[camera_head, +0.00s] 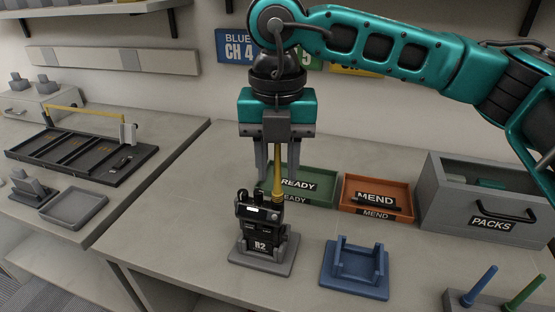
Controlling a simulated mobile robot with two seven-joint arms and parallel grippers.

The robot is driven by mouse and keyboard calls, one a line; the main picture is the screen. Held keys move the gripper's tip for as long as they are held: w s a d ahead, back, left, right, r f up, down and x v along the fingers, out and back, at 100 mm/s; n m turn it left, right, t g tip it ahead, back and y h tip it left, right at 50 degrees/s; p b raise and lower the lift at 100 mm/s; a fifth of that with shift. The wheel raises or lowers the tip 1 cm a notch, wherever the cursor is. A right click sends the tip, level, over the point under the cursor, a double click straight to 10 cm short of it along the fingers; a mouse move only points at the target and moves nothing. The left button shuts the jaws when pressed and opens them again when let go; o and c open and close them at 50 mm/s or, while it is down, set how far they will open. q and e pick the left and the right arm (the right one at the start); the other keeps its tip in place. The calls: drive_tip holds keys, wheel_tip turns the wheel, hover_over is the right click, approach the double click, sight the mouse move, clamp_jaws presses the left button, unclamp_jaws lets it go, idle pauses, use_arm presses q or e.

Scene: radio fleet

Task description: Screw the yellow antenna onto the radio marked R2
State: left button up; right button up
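The radio marked R2 (258,228) is black and stands upright in a dark grey cradle on the bench. The yellow antenna (278,178) stands upright at the right side of the radio's top. Its lower end meets the radio there; I cannot tell how tightly it is seated. My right gripper (279,176) points straight down over the antenna. Its two fingers stand apart on either side of the antenna, with visible gaps, so it looks open. The antenna's upper end reaches up to the gripper's palm. My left gripper is not in view.
A green READY tray (318,170) and an orange MEND tray (399,188) stand behind. A grey PACKS box (452,196) is at the right. An empty blue cradle (328,278) sits right of R2. Blue (479,286) and green (525,291) antennas stand front right. A black rack (130,172) is left.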

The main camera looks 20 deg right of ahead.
drive_tip(key=shift+o, duration=0.3)
drive_tip(key=shift+r, duration=0.85)
wheel_tip(320, 180, up, 11)
drive_tip(key=shift+r+p, duration=0.1)
drive_tip(key=shift+p, duration=0.45)
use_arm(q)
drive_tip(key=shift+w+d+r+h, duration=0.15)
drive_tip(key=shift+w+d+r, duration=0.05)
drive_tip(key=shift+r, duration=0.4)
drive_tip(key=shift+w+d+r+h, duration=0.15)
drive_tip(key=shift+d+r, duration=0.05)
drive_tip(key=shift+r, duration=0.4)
